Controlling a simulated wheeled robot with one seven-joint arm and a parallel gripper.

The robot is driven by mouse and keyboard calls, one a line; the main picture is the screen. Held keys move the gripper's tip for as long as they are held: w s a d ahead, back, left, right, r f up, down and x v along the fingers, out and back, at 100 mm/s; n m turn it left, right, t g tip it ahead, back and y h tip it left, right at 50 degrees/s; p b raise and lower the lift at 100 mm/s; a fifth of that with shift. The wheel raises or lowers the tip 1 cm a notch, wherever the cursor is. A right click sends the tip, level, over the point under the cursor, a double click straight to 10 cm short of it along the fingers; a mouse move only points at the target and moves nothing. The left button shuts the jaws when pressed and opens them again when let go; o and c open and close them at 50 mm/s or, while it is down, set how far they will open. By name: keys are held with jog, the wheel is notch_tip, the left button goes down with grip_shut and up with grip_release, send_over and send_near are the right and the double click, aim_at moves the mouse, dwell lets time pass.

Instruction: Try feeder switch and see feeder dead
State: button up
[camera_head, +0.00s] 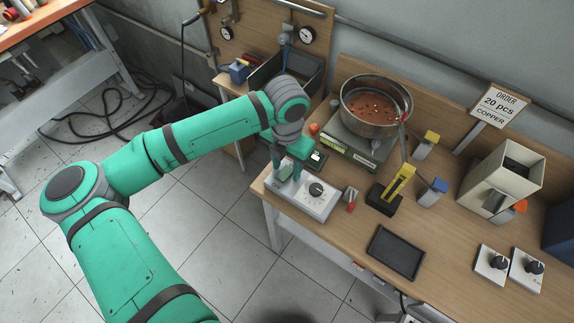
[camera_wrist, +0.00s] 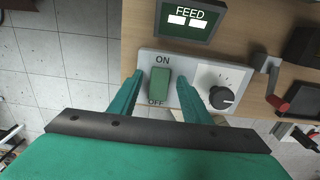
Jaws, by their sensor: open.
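The feeder switch (camera_wrist: 158,86) is a green rocker between ON and OFF labels on a pale control box (camera_wrist: 206,70). The box also shows in the head view (camera_head: 318,207), at the bench's left front corner. My gripper (camera_wrist: 160,79) is open, with one finger on each side of the rocker. I cannot tell whether the fingers touch it, nor which way it is tipped. In the head view my gripper (camera_head: 287,167) is over the box. The feeder bowl (camera_head: 348,109) holds copper-coloured pieces. A small FEED display (camera_wrist: 188,36) shows two white blocks.
A black dial (camera_wrist: 222,97) sits right of the switch. A red-handled lever (camera_head: 351,199), a yellow-and-black device (camera_head: 398,184) and a dark tray (camera_head: 395,252) stand to the right. An order sign (camera_head: 499,104) reads 20 pcs copper. Open floor lies left of the bench.

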jog(key=shift+c, duration=0.4)
jog(key=shift+w, duration=0.1)
jog(key=c, duration=1)
jog(key=shift+o, duration=0.2)
